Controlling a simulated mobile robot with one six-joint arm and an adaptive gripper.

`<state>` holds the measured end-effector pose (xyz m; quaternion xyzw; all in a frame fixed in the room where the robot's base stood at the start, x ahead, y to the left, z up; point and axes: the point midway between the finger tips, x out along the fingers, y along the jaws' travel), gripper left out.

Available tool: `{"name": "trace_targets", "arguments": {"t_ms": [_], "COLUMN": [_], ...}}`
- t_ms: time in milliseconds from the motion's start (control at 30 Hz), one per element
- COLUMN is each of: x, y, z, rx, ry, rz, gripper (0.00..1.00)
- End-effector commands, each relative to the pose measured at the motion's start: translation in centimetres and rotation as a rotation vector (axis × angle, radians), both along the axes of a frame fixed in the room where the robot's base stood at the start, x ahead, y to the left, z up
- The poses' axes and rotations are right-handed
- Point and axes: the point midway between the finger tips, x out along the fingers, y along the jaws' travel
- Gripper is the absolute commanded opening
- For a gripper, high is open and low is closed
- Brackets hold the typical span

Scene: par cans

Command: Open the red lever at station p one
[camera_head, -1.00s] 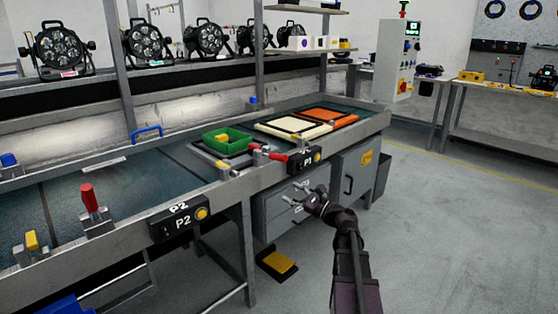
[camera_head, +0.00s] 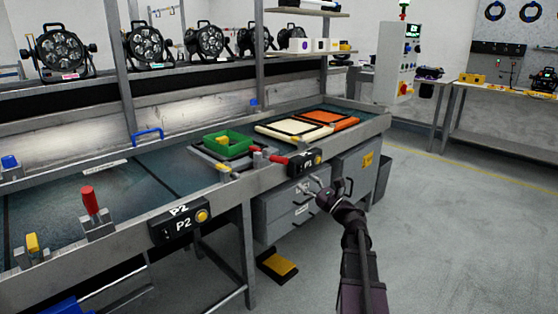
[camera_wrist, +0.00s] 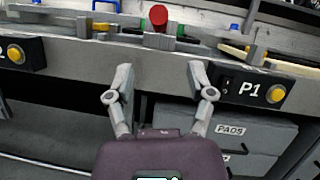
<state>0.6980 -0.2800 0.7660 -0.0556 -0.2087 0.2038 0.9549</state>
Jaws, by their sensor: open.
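The red lever (camera_head: 278,160) at station P1 lies roughly flat, pointing out towards the bench's front edge, just left of the black P1 box (camera_head: 306,160). In the wrist view the red lever (camera_wrist: 158,18) shows its round end at the top middle, with the P1 box (camera_wrist: 254,88) to the right. My gripper (camera_head: 312,186) is in front of the bench, lower than the lever and slightly right of it in the head view. In the wrist view my gripper (camera_wrist: 161,78) is open, with nothing between its fingers and the bench's front rail behind them.
A second red lever (camera_head: 90,200) stands upright beside the P2 box (camera_head: 180,220). A green bin (camera_head: 228,144) sits behind the P1 lever. A yellow block (camera_head: 224,170) is to its left. Drawers (camera_head: 288,205) lie under the bench. The floor at right is clear.

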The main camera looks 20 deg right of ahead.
Motion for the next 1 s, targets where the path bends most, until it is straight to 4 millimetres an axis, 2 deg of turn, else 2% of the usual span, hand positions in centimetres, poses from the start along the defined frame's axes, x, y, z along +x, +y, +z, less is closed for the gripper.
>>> {"name": "trace_targets", "arguments": {"t_ms": [700, 1000], "x": [8.5, 10.3], "y": [4.2, 5.1], "z": [4.1, 4.7], "rx": [0.000, -0.001], "ry": [0.000, 0.000], "rz": [0.002, 0.001], "gripper": [0.69, 0.69]}}
